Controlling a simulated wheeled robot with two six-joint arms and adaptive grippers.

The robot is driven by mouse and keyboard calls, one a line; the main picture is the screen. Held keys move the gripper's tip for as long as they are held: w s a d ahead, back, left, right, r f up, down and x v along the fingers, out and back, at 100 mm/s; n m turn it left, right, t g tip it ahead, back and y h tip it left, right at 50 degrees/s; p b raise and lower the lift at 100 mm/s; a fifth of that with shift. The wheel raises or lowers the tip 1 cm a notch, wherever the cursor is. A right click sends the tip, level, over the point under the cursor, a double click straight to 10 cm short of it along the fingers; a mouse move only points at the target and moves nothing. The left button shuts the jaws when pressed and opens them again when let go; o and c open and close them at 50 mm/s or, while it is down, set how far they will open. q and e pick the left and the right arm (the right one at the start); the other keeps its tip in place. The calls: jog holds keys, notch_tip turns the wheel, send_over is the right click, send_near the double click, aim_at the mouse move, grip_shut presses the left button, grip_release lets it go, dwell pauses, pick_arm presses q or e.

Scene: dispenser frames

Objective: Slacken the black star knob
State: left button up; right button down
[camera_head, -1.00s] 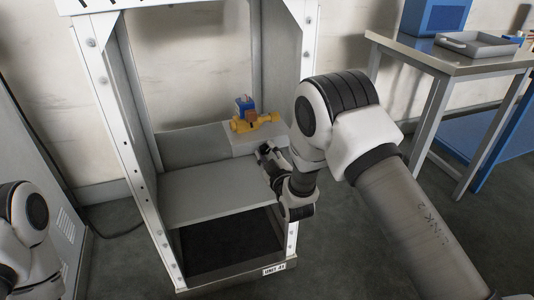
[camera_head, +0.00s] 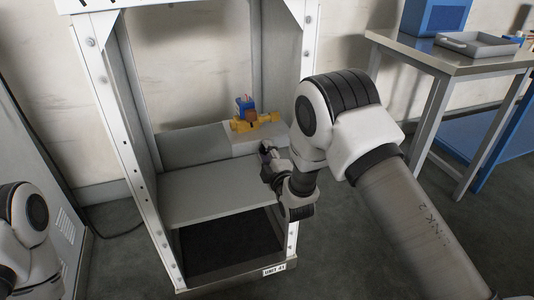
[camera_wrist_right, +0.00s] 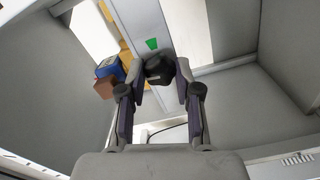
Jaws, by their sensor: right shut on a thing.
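The black star knob (camera_wrist_right: 158,69) sits between the fingertips of my right gripper (camera_wrist_right: 162,72) in the right wrist view, against a grey surface. The right gripper is shut on it. In the head view, this gripper (camera_head: 267,150) is inside the frame, in front of the grey ledge, and its fingers and wrist hide the knob. Only part of my left arm shows at the lower left of the head view; its gripper is out of view.
A yellow fitting (camera_head: 266,121) with a blue block (camera_head: 243,104) and a brown part stands on the ledge behind my gripper. White posts (camera_head: 118,140) flank the opening above a grey shelf (camera_head: 205,192). A green mark (camera_wrist_right: 152,43) shows near the knob.

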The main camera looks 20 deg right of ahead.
dwell(0.4)
jog(key=c, duration=0.8)
grip_release()
jog(key=s, duration=1.2)
jog(key=shift+d, duration=0.15)
